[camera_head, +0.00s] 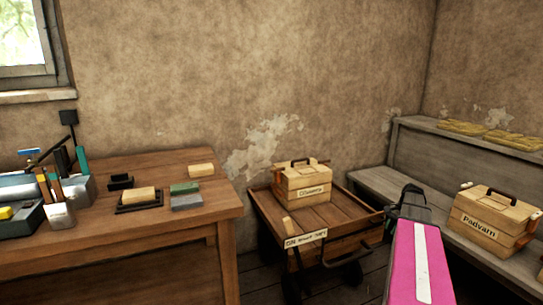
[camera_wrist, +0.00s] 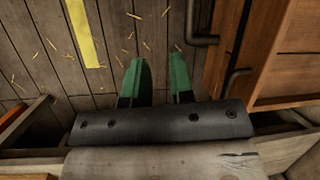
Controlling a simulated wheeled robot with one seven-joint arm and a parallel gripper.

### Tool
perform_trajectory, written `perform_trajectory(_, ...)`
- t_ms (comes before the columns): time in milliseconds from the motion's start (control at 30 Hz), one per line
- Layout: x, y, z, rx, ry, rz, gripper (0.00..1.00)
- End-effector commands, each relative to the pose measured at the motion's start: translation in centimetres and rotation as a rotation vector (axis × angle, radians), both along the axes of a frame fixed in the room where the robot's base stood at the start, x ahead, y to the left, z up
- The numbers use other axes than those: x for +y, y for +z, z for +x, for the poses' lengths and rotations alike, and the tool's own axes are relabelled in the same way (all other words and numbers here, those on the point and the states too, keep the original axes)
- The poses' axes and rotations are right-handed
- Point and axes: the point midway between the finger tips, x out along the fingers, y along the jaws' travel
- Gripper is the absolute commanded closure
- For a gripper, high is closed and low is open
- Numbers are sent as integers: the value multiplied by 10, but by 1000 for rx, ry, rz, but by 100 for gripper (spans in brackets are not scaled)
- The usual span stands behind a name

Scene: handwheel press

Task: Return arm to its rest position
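My arm, with a magenta link carrying a white stripe, reaches up from the bottom right in the head view. Its dark end is between the cart and the right bench; the fingers cannot be made out there. In the wrist view my gripper (camera_wrist: 159,68) has two green fingers standing apart. Only plank floor shows between them, and they hold nothing. The gripper points down toward the floor (camera_wrist: 115,45), which has straw bits and a yellow stripe (camera_wrist: 82,32).
A wooden cart (camera_head: 262,205) carries a labelled crate (camera_head: 302,184). Another crate (camera_head: 490,222), marked "Podvarn", stands on the right bench (camera_head: 375,182). A workbench (camera_head: 110,246) with tools and blocks is at left. Wood with dark handles (camera_wrist: 236,78) lies close right of the fingers in the wrist view.

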Motion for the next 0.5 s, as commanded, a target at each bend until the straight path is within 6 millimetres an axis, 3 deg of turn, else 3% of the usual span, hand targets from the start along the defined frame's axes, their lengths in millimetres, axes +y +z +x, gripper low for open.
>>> perform_trajectory(267, 81, -20, -18, -35, 173, -64, 78)
perform_trajectory(500, 179, -42, -52, -94, 430, -155, 78)
